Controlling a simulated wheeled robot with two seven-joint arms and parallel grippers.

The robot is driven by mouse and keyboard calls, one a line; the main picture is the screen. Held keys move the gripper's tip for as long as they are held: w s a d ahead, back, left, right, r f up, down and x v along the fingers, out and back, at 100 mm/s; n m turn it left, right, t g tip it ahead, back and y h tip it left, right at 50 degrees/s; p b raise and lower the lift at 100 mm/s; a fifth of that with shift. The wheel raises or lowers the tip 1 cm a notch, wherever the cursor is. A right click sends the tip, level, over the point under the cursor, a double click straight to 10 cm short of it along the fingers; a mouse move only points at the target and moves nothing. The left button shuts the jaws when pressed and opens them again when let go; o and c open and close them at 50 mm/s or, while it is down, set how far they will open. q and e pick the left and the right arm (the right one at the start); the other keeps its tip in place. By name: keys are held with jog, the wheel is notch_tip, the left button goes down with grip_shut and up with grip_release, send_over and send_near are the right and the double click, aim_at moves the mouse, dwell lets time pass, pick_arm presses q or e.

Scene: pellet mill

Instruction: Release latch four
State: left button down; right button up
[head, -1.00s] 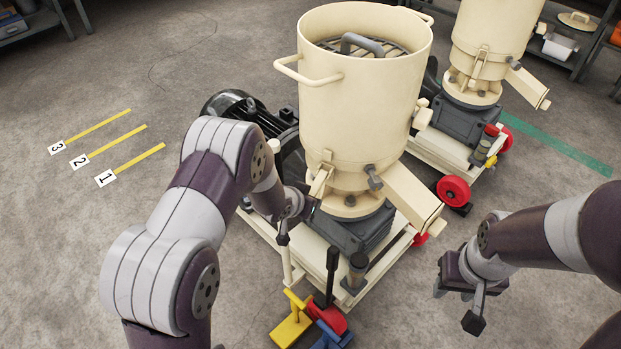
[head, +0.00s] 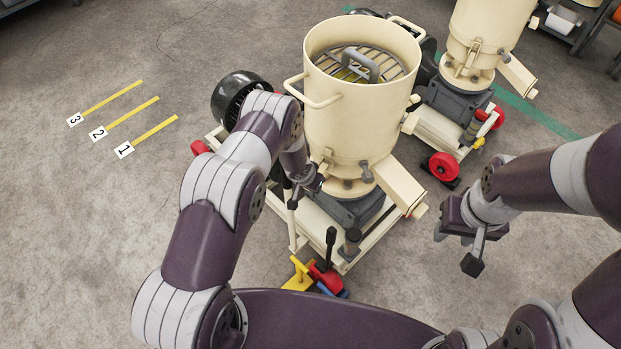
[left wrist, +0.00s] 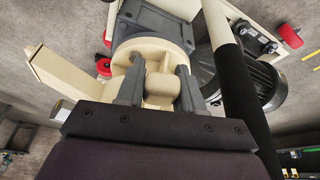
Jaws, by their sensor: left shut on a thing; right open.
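The cream pellet mill (head: 362,110) stands in the middle of the head view, with latches around the collar below its drum. My left gripper (head: 314,184) is at the near left side of that collar, partly hidden by its own wrist. In the left wrist view its two grey fingers (left wrist: 160,88) are closed about a cream latch part (left wrist: 161,90) at the collar. I cannot read a number on this latch. Another latch with a dark knob (head: 366,172) sits further right on the collar, by the chute. My right gripper (head: 476,246) is open and empty, right of the mill.
A cream chute (head: 398,187) sticks out at the mill's right. Red, yellow (head: 299,275) and blue parts and a black-handled lever (head: 330,245) stand at its front. A second mill (head: 485,45) is behind right. Floor by the numbered yellow strips (head: 128,133) is clear.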

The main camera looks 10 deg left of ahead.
dwell(0.4)
pick_arm(q)
jog(key=c, duration=0.8)
grip_release()
jog(key=shift+r, duration=0.2)
jog(key=v, duration=1.2)
jog(key=shift+r+p, duration=0.2)
jog(key=shift+p, duration=0.15)
jog(key=shift+s, duration=0.1)
